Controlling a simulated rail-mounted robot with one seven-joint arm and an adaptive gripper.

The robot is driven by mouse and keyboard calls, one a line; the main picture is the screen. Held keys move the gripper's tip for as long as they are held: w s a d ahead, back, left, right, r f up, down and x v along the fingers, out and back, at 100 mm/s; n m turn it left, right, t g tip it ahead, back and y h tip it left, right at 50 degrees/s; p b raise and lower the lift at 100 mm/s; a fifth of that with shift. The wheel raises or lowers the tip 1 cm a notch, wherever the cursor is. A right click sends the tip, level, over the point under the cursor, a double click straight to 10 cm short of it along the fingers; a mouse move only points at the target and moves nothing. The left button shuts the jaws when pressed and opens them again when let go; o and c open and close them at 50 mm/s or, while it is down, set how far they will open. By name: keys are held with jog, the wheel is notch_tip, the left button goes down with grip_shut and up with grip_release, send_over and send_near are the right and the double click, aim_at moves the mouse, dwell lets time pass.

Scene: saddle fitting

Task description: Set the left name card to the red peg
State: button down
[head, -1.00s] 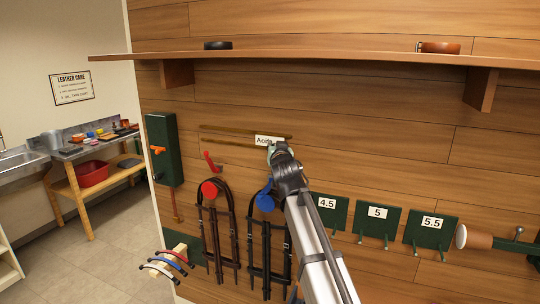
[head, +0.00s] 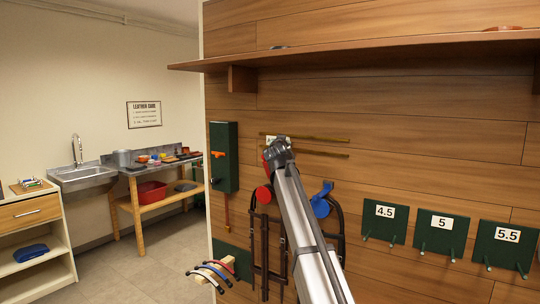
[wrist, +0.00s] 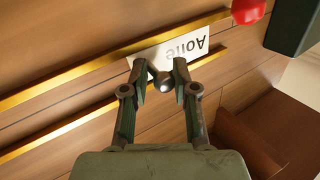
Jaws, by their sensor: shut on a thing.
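A white name card (wrist: 180,58) reading "Aoife" sits at two brass rails on the plank wall; it is upside down in the wrist view. In the head view a sliver of the card (head: 270,139) shows at the rails' left end, mostly behind my gripper (head: 277,148). My gripper (wrist: 163,80) is shut on a small dark knob at the card's edge. The red peg (head: 263,194) is a round red disc below the rails' left end. A red rounded part (wrist: 248,10) shows near the card in the wrist view. The blue peg (head: 321,200) is to the right.
A dark green box (head: 224,157) hangs on the wall close left of the rails. A wooden shelf (head: 400,50) runs above. Dark bridle straps (head: 340,235) hang below the pegs. Green numbered plates (head: 442,235) are to the right.

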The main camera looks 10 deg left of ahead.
jog(key=shift+w+a+r, duration=0.1)
jog(key=shift+a+r, duration=0.15)
jog(key=shift+a, duration=0.15)
jog(key=c, duration=1)
grip_release()
jog(key=shift+w+a, duration=0.1)
jog(key=shift+a, duration=0.05)
jog(key=shift+c, duration=0.2)
jog(key=shift+a, duration=0.15)
jog(key=shift+d+f, duration=0.2)
